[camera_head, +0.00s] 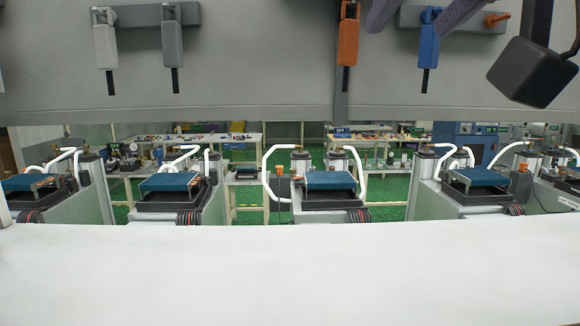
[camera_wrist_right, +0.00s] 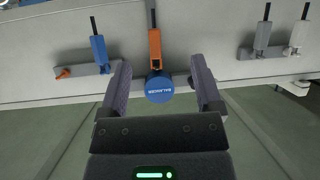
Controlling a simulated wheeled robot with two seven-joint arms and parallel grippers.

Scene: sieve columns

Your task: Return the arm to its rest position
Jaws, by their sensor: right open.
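My right gripper (camera_head: 408,22) shows at the top right of the head view, with its two grey-purple fingers spread apart near the upper edge. In the right wrist view the gripper (camera_wrist_right: 159,75) is open, with nothing gripped between its fingers. A blue round disc (camera_wrist_right: 159,90) with white lettering shows between the fingers in that view, by the end of an orange tool (camera_wrist_right: 155,45); whether it is within reach I cannot tell. My left gripper is not in view.
A grey wall panel bears the orange tool (camera_head: 348,45), a blue tool (camera_head: 428,48), a white tool (camera_head: 105,45) and a grey tool (camera_head: 172,45). A bare white surface (camera_head: 290,280) spans the front. Behind it stand several stations with blue-topped units (camera_head: 330,180).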

